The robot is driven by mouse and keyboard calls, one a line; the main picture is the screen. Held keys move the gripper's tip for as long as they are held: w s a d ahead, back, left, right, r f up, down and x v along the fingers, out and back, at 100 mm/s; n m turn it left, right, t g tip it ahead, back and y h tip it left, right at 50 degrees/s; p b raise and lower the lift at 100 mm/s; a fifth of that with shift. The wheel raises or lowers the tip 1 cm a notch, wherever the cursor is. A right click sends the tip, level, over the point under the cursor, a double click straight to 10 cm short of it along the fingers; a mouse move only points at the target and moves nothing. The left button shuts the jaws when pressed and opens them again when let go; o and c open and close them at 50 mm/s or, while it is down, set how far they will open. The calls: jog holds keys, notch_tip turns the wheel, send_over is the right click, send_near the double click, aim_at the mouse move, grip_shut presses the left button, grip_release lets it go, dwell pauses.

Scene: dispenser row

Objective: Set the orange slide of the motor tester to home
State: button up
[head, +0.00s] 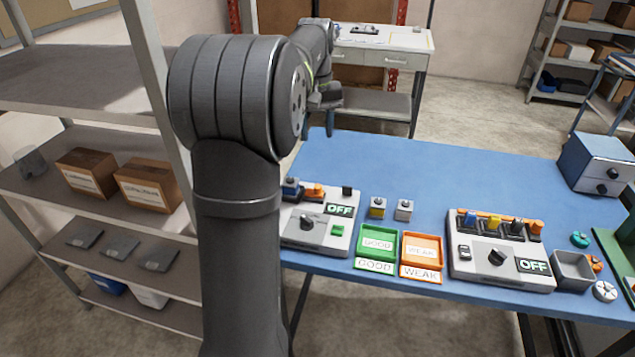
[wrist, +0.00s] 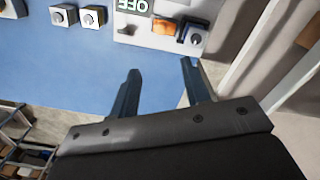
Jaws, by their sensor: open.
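Two grey units showing OFF stand on the blue table; no label shows which is the motor tester. The left unit (head: 292,235) has a dark dial, a green button, and an orange piece (head: 314,190) beside a blue piece at its back edge. Part of it shows upside down in the wrist view, with an orange piece (wrist: 164,27). The right unit (head: 483,268) has blue, yellow, dark and orange pieces along its back and a dark dial. My gripper (wrist: 160,68) is open and empty, apart from both units, above the table's far left part.
Two small boxes with knobs (head: 377,207) stand between the units. Green GOOD (head: 361,258) and orange WEAK (head: 407,268) trays lie in front. A grey bin (head: 573,270) and blue drawer box (head: 590,165) are at right. The table's back half (head: 440,165) is clear.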

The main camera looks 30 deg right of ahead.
aim_at(318, 186)
notch_tip(318, 186, down, 17)
jog(key=shift+d+r, duration=0.1)
jog(key=shift+r, duration=0.05)
dwell(0.4)
